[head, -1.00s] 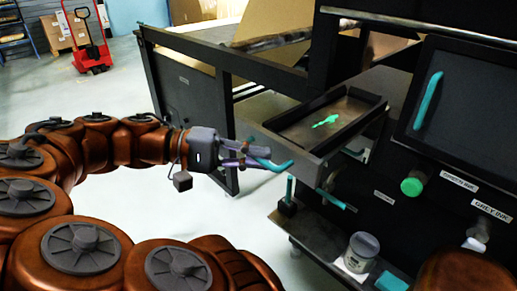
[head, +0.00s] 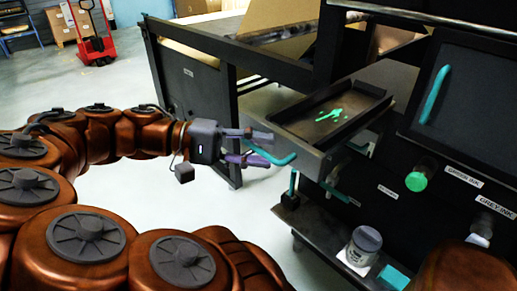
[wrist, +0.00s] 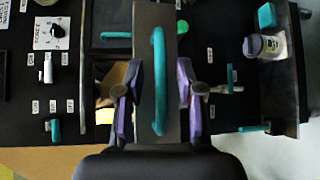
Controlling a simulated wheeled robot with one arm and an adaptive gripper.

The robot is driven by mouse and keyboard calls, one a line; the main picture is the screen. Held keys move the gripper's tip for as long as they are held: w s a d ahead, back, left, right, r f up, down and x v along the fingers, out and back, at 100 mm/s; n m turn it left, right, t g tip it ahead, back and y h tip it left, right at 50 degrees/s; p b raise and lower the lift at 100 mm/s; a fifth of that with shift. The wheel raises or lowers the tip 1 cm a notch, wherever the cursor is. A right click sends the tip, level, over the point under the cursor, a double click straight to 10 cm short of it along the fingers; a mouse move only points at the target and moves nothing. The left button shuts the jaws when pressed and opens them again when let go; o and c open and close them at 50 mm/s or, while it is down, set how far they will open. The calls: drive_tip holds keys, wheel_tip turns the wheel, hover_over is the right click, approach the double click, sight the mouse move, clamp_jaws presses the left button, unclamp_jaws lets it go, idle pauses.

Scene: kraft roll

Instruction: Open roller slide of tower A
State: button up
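The slide (head: 312,155) is a dark shallow tray standing out from the black machine, with green smears on its floor. Its teal bar handle (head: 275,158) is on the front face. My gripper (head: 240,148) is at this handle, its purple fingers near the handle's left end. In the wrist view, the handle (wrist: 159,80) lies between the two spread fingers (wrist: 155,100) over a grey slab, with a gap on each side. The fingers are apart and hold nothing. I cannot read a tower A label.
A green knob (head: 416,181) and a labelled panel with a teal handle (head: 439,95) are at right. A lower shelf (head: 320,232) carries a grey-lidded jar (head: 363,245) and a teal block (head: 393,277). Open floor lies behind my arm, with a red pallet truck (head: 95,45) far off.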

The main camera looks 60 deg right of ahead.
drive_tip(key=o, duration=0.7)
wheel_tip(320, 180, up, 10)
drive_tip(key=shift+f, duration=0.1)
drive_tip(key=shift+c, duration=0.2)
drive_tip(key=shift+r, duration=0.3)
drive_tip(key=shift+a+r, duration=0.15)
drive_tip(key=c, duration=0.6)
drive_tip(key=shift+f, duration=0.25)
drive_tip(key=shift+c, duration=0.3)
drive_tip(key=shift+f, duration=0.1)
